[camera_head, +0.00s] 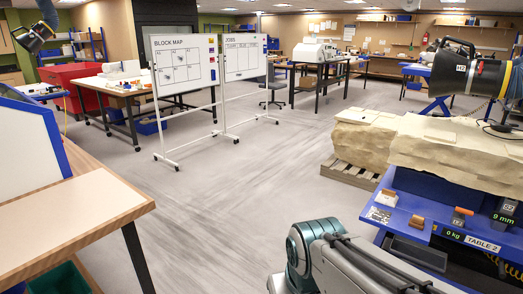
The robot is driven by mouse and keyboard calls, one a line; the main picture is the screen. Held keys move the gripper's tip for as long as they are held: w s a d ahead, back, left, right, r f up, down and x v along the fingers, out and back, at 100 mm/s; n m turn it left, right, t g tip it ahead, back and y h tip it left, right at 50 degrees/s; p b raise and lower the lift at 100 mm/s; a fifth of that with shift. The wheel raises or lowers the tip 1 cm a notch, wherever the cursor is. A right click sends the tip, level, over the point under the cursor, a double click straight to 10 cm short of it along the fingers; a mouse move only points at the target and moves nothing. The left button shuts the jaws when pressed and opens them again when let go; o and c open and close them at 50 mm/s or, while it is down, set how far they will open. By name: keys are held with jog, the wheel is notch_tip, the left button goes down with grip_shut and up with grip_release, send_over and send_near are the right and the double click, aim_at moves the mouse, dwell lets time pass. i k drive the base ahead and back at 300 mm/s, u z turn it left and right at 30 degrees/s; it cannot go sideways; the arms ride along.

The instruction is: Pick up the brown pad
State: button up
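No item is clearly recognisable as the brown pad. Small brown items lie along the front ledge of the blue table (393,217) at the right. One is an orange-brown block with a pale part (387,197). Another is a smaller brown piece (417,221) to its right. They are too small to tell whether either is the pad. Part of my arm, teal and grey, shows at the bottom centre, left of and in front of this table. My gripper is outside the picture, so its opening and anything in it are hidden.
Large pale rock blocks (455,148) rest on the blue table and on a pallet (350,174) behind. A black duct nozzle (468,75) hangs above. A wood-topped bench (70,222) stands at the left. Whiteboards (180,62) stand further back. The grey floor between is clear.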

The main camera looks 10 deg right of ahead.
aim_at(416, 221)
jog(key=z, duration=0.25)
jog(key=i, duration=1.9)
jog(key=z, duration=1.55)
jog(key=i, duration=1.15)
jog(key=z, duration=1)
jog(key=i, duration=0.3)
jog(key=z, duration=0.05)
